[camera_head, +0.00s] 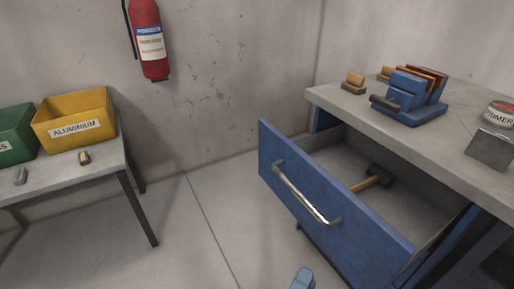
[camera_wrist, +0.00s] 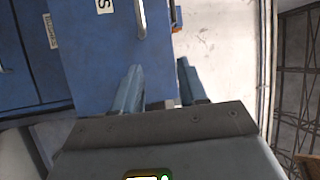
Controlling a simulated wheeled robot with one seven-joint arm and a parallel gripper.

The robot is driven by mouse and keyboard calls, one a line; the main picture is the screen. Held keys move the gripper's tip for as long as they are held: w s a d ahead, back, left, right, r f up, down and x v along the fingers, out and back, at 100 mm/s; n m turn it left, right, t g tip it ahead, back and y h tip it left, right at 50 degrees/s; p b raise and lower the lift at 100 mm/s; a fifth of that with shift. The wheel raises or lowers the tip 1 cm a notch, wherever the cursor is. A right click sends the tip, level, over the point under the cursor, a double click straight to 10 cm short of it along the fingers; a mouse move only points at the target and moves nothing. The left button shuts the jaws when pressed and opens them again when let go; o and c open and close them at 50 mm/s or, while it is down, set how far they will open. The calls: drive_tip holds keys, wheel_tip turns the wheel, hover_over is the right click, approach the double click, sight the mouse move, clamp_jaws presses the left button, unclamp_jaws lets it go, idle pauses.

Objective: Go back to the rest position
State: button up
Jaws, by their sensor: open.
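My gripper (camera_wrist: 160,78) is open in the wrist view, its two blue-grey fingers apart with nothing held between them. A blue fingertip of it shows at the bottom edge of the head view (camera_head: 303,279), in front of the open drawer. The blue drawer (camera_head: 305,185) of the workbench stands pulled out, with a metal handle (camera_head: 305,196) on its front. The fingers are apart from this handle in the head view. A hammer (camera_head: 371,181) lies inside the drawer. Most of my arm is out of the head view.
A table (camera_head: 60,175) at left bears yellow (camera_head: 75,118) and green (camera_head: 14,133) bins. Floor (camera_head: 195,225) between is clear.

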drive_tip(key=s+d+r+n+g+y+p, duration=0.1)
drive_tip(key=s+d+r+n+y, duration=0.2)
drive_tip(key=s+n, duration=0.4)
drive_tip(key=s+d+r+n+y+p, duration=0.1)
drive_tip(key=s+d+r+n+y, duration=0.3)
drive_tip(key=s+n, duration=0.4)
drive_tip(key=s+d+r+n+g+y+p, duration=0.1)
drive_tip(key=s+d+r+n+y, duration=0.3)
drive_tip(key=s, duration=0.8)
drive_tip(key=shift+d+r+n+g+p, duration=0.3)
drive_tip(key=shift+d+r+n+p, duration=0.25)
drive_tip(key=shift+d+r+n, duration=1.05)
drive_tip(key=shift+a+f+n, duration=0.3)
drive_tip(key=shift+a+n, duration=0.1)
drive_tip(key=shift+a, duration=0.15)
